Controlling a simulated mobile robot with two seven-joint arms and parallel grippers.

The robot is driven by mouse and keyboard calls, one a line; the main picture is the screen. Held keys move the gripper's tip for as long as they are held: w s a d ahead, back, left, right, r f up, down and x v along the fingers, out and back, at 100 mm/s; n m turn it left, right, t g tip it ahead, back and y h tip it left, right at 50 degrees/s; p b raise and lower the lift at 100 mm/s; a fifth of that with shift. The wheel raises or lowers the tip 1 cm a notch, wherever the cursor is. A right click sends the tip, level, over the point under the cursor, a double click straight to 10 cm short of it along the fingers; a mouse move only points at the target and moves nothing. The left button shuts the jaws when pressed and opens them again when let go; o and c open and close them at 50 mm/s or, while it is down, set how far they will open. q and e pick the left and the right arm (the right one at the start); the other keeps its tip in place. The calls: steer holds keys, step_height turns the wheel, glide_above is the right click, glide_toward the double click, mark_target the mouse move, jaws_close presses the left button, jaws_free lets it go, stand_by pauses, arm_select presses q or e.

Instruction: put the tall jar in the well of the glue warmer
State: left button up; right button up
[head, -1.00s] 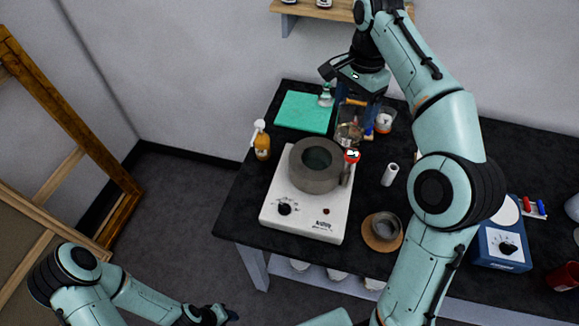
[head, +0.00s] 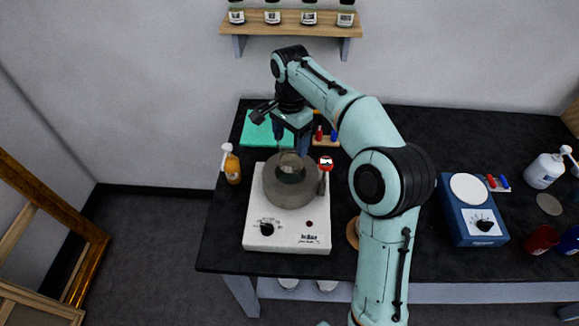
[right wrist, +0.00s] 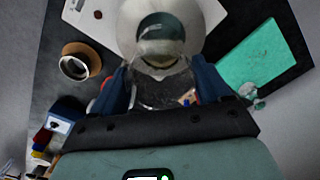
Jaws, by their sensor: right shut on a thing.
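The glue warmer is a white box (head: 288,236) with a dark knob and a thick grey ring (head: 290,197) around its round well. My right gripper (head: 290,148) hangs from above at the back part of the ring, shut on a clear glass jar, the tall jar (head: 291,163). In the right wrist view the jar (right wrist: 160,92) sits between the blue fingers and overlaps the near rim of the grey ring (right wrist: 205,12). I cannot tell how high its base is or whether it is inside the well. My left gripper is out of view.
A thermometer-like probe with a red head (head: 325,163) stands at the ring's right side. An amber pump bottle (head: 233,170) is to the left, a green mat (head: 262,128) behind. A blue hotplate (head: 473,212) stands at right. A cork-based pot (right wrist: 75,65) is near the warmer.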

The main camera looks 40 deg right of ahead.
mark_target(290, 164)
step_height(290, 164, down, 5)
steer(key=shift+r+b, duration=0.1)
steer(key=shift+b, duration=0.2)
steer(key=shift+w+f, duration=0.1)
steer(key=shift+f, duration=0.35)
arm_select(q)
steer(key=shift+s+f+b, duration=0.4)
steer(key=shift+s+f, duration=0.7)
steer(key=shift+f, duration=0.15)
arm_select(e)
steer(key=shift+f, duration=1.9)
steer(key=shift+f, duration=0.15)
steer(key=o, duration=1.4)
step_height(290, 164, up, 12)
steer(key=shift+f+p, duration=0.15)
steer(key=shift+p, duration=1.1)
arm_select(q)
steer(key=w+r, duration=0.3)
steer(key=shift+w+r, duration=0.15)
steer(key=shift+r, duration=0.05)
arm_select(e)
steer(key=shift+r, duration=0.35)
